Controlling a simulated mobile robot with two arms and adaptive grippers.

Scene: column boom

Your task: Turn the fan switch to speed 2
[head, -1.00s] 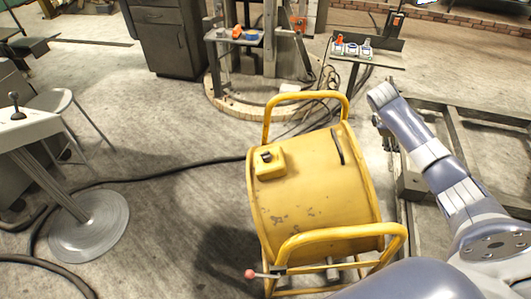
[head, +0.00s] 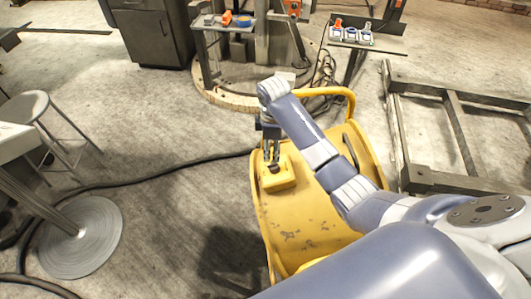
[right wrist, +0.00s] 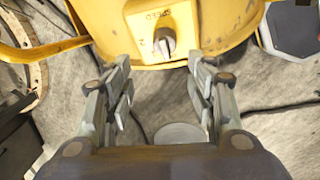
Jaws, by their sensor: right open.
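The yellow fan drum (head: 310,230) stands on the floor in the middle of the head view. Its yellow switch box (head: 283,184) sits on top, with a dark knob (head: 274,169). My right gripper (head: 271,159) is right at the box in the head view. In the right wrist view its fingers (right wrist: 160,85) are spread, empty, and below the knob, one to each side. I cannot tell the knob's setting for sure. My left gripper is not seen.
A black cable (head: 150,176) runs over the floor to the fan. A round pedestal base (head: 80,238) and a stool (head: 35,110) stand at left. A small stand with coloured items (head: 352,33) is at the back, and a metal frame (head: 455,130) lies at right.

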